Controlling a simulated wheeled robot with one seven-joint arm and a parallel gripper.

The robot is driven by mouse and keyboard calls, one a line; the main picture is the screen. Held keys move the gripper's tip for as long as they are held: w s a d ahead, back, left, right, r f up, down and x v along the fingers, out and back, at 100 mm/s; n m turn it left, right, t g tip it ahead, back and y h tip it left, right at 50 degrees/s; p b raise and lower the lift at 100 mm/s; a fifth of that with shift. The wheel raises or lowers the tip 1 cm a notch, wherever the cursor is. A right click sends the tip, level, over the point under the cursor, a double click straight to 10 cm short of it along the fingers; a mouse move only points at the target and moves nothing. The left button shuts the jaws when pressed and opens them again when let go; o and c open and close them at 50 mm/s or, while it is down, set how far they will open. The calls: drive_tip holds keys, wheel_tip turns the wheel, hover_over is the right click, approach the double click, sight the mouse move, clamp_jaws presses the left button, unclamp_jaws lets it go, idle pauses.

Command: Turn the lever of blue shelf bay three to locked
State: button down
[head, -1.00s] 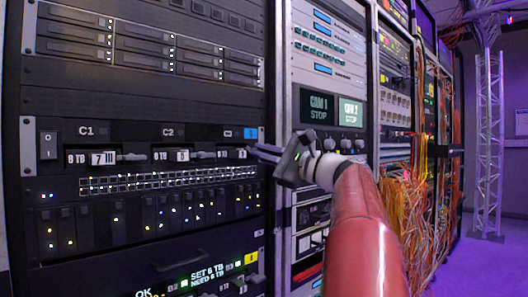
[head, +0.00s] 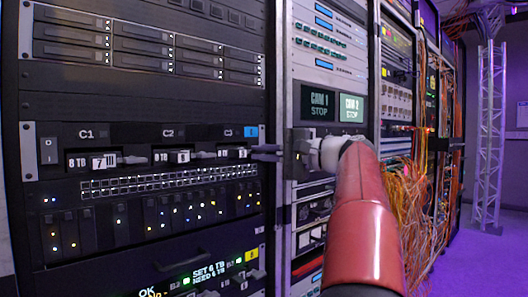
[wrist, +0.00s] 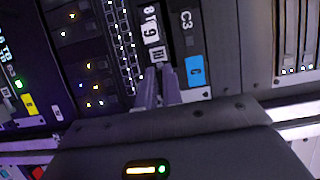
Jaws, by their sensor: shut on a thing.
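The blue shelf is the row with bays C1, C2 and C3 (head: 228,133) and a blue tag (head: 251,132) at its right end. My gripper (head: 262,152) reaches in from the right at bay three. In the wrist view its two narrow fingers (wrist: 157,82) are closed together at the bay's front, beside the blue tag (wrist: 195,70) and the C3 label (wrist: 186,20). They are shut on the lever of bay three, which is mostly hidden between them. Whether the lever stands at locked cannot be told.
White number cards (head: 183,156) show along the bay row. A switch panel with lit dots (head: 150,210) lies below, then a yellow-tagged row (head: 251,255). The rack's upright post (head: 280,90) stands close to my gripper. Orange cables (head: 410,200) hang to the right.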

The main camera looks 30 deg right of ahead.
drive_tip(key=shift+f, duration=0.1)
idle(0.3)
drive_tip(key=c, duration=1.6)
unclamp_jaws()
drive_tip(key=shift+o, duration=0.2)
drive_tip(key=v, duration=0.7)
drive_tip(key=shift+s+d, duration=0.2)
drive_tip(key=shift+s, duration=0.15)
